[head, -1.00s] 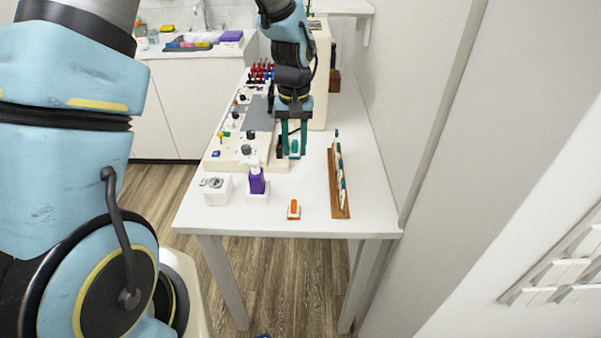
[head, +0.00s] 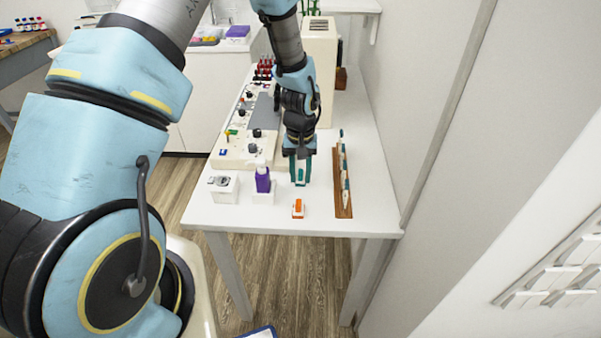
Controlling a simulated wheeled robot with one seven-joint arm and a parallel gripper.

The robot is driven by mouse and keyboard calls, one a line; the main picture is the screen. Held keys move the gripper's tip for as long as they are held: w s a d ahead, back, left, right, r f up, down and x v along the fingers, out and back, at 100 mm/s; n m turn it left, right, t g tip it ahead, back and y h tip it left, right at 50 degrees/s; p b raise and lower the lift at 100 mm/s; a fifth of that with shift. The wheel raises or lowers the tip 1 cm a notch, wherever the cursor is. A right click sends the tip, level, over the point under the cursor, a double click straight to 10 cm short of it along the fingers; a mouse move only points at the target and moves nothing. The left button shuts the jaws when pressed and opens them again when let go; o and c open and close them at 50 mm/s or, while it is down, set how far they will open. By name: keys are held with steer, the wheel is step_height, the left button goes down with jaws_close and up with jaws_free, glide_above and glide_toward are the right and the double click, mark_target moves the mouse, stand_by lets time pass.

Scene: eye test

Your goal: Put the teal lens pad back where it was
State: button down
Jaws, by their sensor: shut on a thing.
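The teal lens pad (head: 300,177) is a small block between the fingers of my gripper (head: 300,174). My gripper points down and is shut on the pad, over the front part of the white table (head: 374,222). It is just behind the orange and white block (head: 298,209) and left of the wooden rack. I cannot tell whether the pad touches the table or is held a little above it. The fingers partly hide the pad's sides.
A wooden rack (head: 343,209) with several upright pieces stands at the right. A purple bottle (head: 263,182) and a white box (head: 223,186) stand at the left. A cream panel with knobs (head: 233,157) lies behind them. Bare table lies between gripper and bottle.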

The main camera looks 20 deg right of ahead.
mark_target(300, 173)
steer(key=shift+f, duration=0.2)
steer(key=c, duration=0.5)
jaws_free()
steer(key=shift+r, duration=0.1)
steer(key=shift+c, duration=0.2)
step_height(300, 173, up, 12)
steer(key=b, duration=0.3)
steer(key=shift+r+b, duration=0.15)
steer(key=shift+b, duration=0.25)
steer(key=s+a+r+n+t, duration=0.1)
steer(key=a+r+n, duration=0.1)
steer(key=a, duration=1.3)
steer(key=s+a+r+n, duration=0.1)
steer(key=a+r, duration=0.3)
steer(key=a, duration=1.1)
steer(key=shift+s+n+t, duration=0.4)
steer(key=shift+s, duration=0.4)
